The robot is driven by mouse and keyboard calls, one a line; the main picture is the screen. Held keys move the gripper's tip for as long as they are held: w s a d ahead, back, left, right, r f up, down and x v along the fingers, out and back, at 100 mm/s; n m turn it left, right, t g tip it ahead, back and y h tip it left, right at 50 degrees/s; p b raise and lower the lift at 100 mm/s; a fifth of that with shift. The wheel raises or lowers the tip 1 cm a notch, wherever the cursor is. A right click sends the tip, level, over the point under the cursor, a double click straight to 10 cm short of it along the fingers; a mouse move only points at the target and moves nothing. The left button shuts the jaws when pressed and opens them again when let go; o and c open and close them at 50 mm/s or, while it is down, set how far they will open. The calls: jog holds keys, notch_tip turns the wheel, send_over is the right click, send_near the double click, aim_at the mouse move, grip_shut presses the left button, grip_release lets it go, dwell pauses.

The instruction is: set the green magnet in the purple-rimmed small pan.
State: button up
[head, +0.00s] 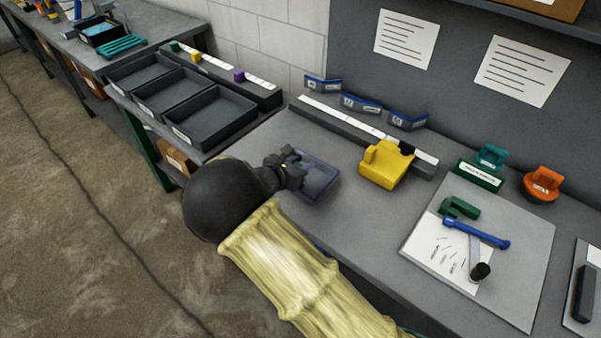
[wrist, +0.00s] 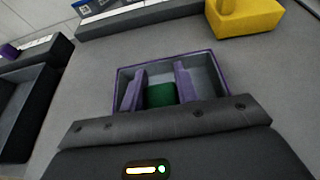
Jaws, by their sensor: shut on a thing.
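The purple-rimmed small pan (head: 328,188) sits on the grey bench, left of the yellow block. It also shows in the wrist view (wrist: 165,60), below and beyond my fingers. My gripper (head: 291,167) is over the left part of the pan. In the wrist view my gripper (wrist: 160,90) is shut on the green magnet (wrist: 160,95), which shows between the two fingers, within the pan's outline. I cannot tell whether the magnet touches the pan's floor. The magnet is hidden in the head view.
A yellow block (head: 387,165) stands right of the pan, against a long dark rail (head: 345,122). Dark open bins (head: 215,120) lie to the left. A grey board (head: 515,240) with green and blue tools lies to the right. Bench between pan and board is clear.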

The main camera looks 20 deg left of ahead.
jog(key=shift+f, duration=1.85)
jog(key=o, duration=1)
jog(key=shift+c, duration=0.2)
jog(key=b+v, duration=0.1)
jog(key=v, duration=1.1)
